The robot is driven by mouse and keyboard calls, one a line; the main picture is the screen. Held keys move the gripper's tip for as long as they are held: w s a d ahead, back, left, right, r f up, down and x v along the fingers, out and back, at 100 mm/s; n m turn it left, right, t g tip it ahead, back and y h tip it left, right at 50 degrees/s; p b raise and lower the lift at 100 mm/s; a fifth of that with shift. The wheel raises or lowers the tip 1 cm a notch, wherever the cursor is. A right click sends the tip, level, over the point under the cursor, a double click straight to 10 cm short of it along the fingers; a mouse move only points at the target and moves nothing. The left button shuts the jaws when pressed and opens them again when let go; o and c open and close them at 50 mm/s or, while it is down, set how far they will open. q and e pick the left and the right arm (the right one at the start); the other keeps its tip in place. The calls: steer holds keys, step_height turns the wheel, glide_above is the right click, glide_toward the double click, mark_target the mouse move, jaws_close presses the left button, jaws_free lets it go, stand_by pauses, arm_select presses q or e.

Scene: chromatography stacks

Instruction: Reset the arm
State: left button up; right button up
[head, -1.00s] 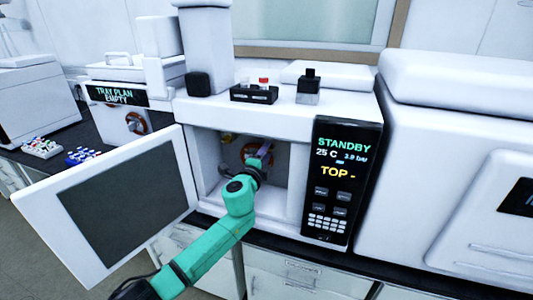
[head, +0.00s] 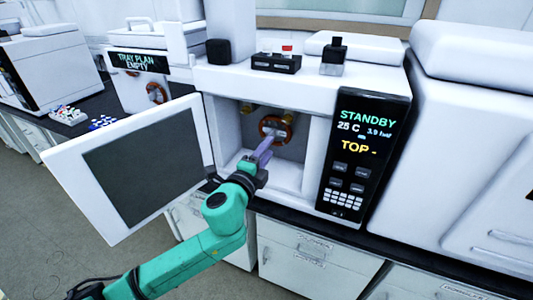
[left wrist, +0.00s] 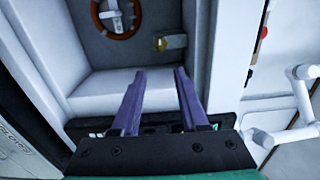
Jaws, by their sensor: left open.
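My left gripper (head: 265,152) is at the mouth of the open white compartment (head: 285,178) in the head view. Its purple fingers point inward. In the left wrist view the two fingers (left wrist: 162,78) stand apart with nothing between them. An orange ring (head: 276,130) is mounted on the compartment's back wall, beyond the fingertips. The ring also shows at the top of the left wrist view (left wrist: 118,32), with a brass fitting (left wrist: 172,42) beside it. My right gripper is in neither view.
The compartment's door (head: 140,165) stands open on the left, close beside my arm. A panel (head: 362,150) reading STANDBY is right of the opening. A black vial rack (head: 276,62) and a small bottle (head: 333,58) stand on top. A unit (head: 140,62) reads TRAY PLAN EMPTY.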

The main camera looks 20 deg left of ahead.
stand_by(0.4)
arm_select(q)
steer(key=a+f+n+g+y, duration=0.1)
steer(key=a+f+n+g, duration=0.15)
steer(key=f, duration=0.75)
steer(key=a+f+n+g+y, duration=0.15)
steer(key=a+f, duration=0.25)
steer(key=f, duration=0.6)
steer(key=s+a+f+n+g, duration=0.25)
steer(key=s+f, duration=0.25)
steer(key=f, duration=0.6)
steer(key=s+a+f+n+g, duration=0.2)
steer(key=s+f+n+g, duration=0.15)
steer(key=f, duration=0.65)
steer(key=s+d+f+n+g, duration=0.1)
steer(key=s+f+n+g, duration=0.1)
steer(key=s+f, duration=0.5)
steer(key=s+d+f+n+g+h, duration=0.1)
steer(key=s+f, duration=0.5)
steer(key=s, duration=1.1)
steer(key=s+d+f+n+g, duration=0.1)
steer(key=s+f+n+g, duration=0.2)
steer(key=s+f, duration=0.4)
steer(key=s+g, duration=0.1)
steer(key=s, duration=0.3)
steer(key=shift+s+d+f+n, duration=0.3)
steer(key=shift+s+f, duration=0.05)
steer(key=shift+s, duration=0.05)
